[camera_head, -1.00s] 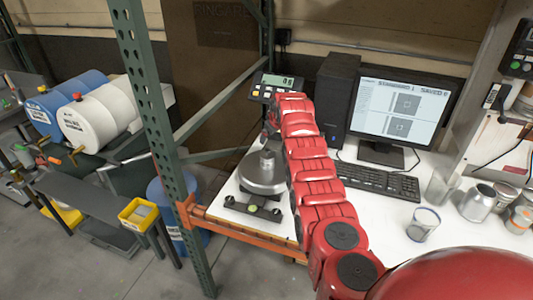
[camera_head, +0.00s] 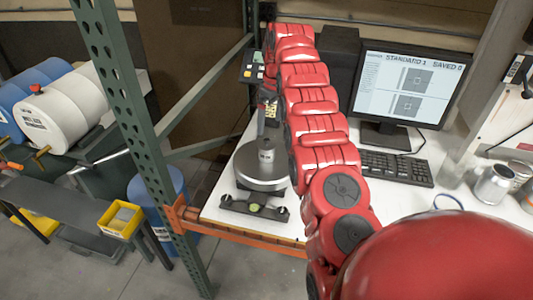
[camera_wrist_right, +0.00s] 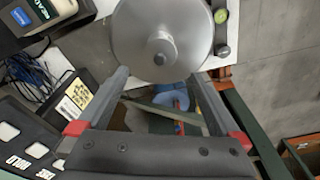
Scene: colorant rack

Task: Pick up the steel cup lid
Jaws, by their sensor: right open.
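A round steel piece with an upright knob (camera_head: 266,149), which looks like the cup lid, sits on the scale (camera_head: 270,211) on the white table. In the right wrist view the disc and its central knob (camera_wrist_right: 160,52) show from above. My right gripper (camera_wrist_right: 161,76) is open, with its two fingers apart at the near edge of the disc and nothing between them. In the head view my right gripper (camera_head: 268,118) is partly hidden by my red arm, just behind the scale. My left gripper is not in view.
A scale display (camera_head: 253,68) stands behind. A monitor (camera_head: 408,92), keyboard (camera_head: 396,167) and steel cup (camera_head: 492,184) are to the right. A green rack post (camera_head: 125,115) and orange beam (camera_head: 225,232) border the table's left and front. A blue barrel (camera_head: 158,200) stands beyond.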

